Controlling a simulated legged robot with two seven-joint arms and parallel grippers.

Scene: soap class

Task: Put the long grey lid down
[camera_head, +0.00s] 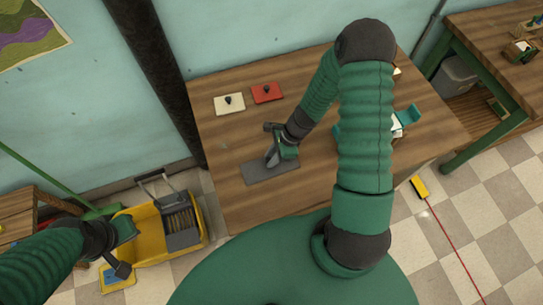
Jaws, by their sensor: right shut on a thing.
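The long grey lid (262,172) is a flat dark grey strip at the front left part of the wooden table (228,203). It looks flat on the table or just above it; I cannot tell which. My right gripper (272,161) points down at the lid's middle and is shut on it, with the grip point partly hidden by the fingers. My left gripper (128,250) is low at the left, away from the table, in front of the yellow bucket. Its fingers are too unclear to tell whether they are open.
A teal holder (409,114) stands at the right, partly behind my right arm. The yellow mop bucket (148,247) stands on the floor at left.

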